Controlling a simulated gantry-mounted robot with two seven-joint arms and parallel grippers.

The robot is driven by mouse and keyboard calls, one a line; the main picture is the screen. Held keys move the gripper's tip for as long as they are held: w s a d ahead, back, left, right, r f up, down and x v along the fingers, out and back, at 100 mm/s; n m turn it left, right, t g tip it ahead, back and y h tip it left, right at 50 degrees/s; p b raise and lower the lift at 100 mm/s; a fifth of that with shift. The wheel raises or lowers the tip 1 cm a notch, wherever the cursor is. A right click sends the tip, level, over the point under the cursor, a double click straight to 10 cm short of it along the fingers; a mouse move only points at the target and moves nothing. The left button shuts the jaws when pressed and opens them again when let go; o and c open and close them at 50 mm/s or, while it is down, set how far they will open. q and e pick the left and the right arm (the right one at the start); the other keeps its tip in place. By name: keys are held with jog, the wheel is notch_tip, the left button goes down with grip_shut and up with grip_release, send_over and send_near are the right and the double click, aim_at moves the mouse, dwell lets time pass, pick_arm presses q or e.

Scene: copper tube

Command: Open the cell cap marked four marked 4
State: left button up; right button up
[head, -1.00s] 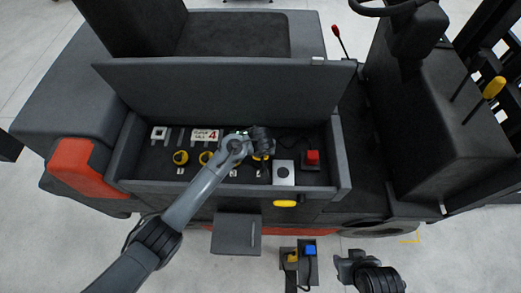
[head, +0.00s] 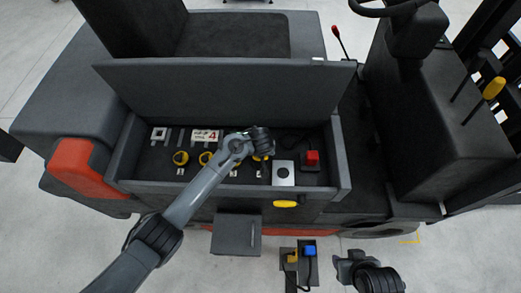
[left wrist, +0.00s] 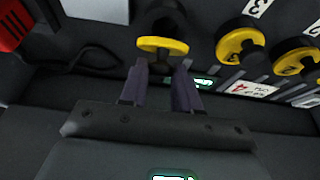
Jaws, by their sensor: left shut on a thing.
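Several round cell caps with yellow rims stand in a row in the open battery bay. The fourth cap, a black cap with a yellow flange (left wrist: 162,44), is between the fingertips of my left gripper (left wrist: 161,65), which is shut on it. In the head view my left gripper (head: 262,147) comes down over this cap and mostly hides it. In the left wrist view the neighbouring cap by a label 3 (left wrist: 240,42) and the one by a label 2 (left wrist: 295,58) stand to the right. My right gripper (head: 343,269) appears open and empty, away from the bay.
A sign with a red 4 (head: 206,136) lies at the back of the bay. A metal plate (head: 283,173) and a red connector (head: 312,157) are right of the caps. The raised lid (head: 225,90) stands behind. A blue connector (head: 310,250) is below, by the floor.

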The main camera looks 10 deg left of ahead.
pick_arm(q)
jog(key=shift+w+a+r+g+p, duration=0.1)
jog(key=shift+w+r+g+p, duration=0.25)
jog(key=shift+g+p, duration=0.25)
jog(key=shift+w, duration=0.2)
jog(key=shift+w+f+g, duration=0.2)
jog(key=shift+w+g, duration=0.15)
jog(key=shift+g, duration=0.35)
jog(key=w+g+b, duration=0.1)
jog(key=b, duration=0.3)
jog(key=w+g+b, duration=0.1)
jog(key=b, duration=0.3)
jog(key=shift+a+f+g, duration=0.15)
jog(key=shift+f+g, duration=0.1)
jog(key=shift+g, duration=0.05)
jog(key=shift+r+h+b, duration=0.3)
jog(key=shift+r+b, duration=0.05)
jog(key=shift+b, duration=0.2)
jog(key=shift+r, duration=0.1)
